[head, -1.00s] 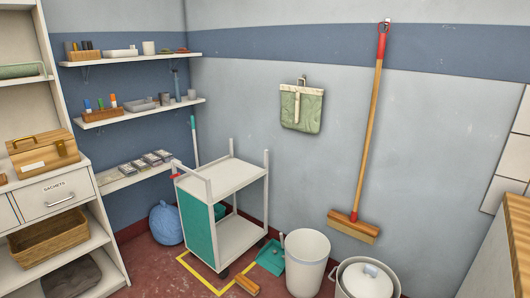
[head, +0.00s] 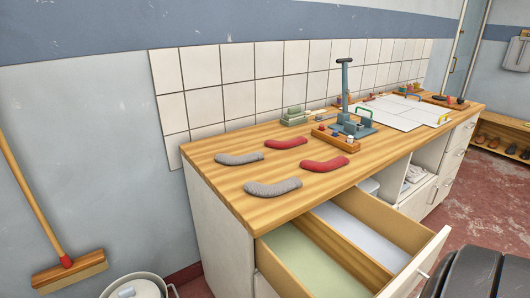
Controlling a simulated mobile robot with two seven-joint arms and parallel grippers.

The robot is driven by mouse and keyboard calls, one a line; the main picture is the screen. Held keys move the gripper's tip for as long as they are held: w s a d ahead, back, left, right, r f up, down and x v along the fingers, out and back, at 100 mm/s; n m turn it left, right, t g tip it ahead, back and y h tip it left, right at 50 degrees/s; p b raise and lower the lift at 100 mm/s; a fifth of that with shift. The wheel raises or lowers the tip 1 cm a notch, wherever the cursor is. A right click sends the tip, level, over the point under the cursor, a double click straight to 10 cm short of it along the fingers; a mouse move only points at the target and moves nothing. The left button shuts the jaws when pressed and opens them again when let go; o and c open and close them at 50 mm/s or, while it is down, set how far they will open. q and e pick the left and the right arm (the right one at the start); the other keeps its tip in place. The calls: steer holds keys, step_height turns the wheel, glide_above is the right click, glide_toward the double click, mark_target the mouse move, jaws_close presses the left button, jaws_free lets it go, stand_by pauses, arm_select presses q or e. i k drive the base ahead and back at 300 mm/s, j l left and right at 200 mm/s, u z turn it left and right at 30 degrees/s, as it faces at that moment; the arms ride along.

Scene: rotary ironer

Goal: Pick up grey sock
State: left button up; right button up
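Two grey socks lie flat on the wooden counter top. One grey sock (head: 239,158) is toward the back left, and the other grey sock (head: 273,188) is nearer the front edge, above the open drawer. Both are bent in a shallow curve and lie apart from each other. Neither of my grippers shows in the head view.
Two red socks (head: 286,143) (head: 325,164) lie right of the grey ones. An open two-compartment drawer (head: 343,258) juts out below the counter (head: 212,186). A blue-grey press (head: 346,110) and a small wooden tray (head: 337,140) stand farther right. A broom (head: 68,262) leans left.

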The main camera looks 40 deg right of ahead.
mark_target(222, 158)
steer(key=i+z, duration=0.2)
steer(key=z, duration=0.25)
steer(key=i+j+z, duration=0.1)
steer(key=z, duration=0.3)
steer(key=i+j+z, duration=0.15)
steer(key=z, duration=0.3)
steer(key=i+j+z, duration=0.2)
steer(key=z, duration=0.25)
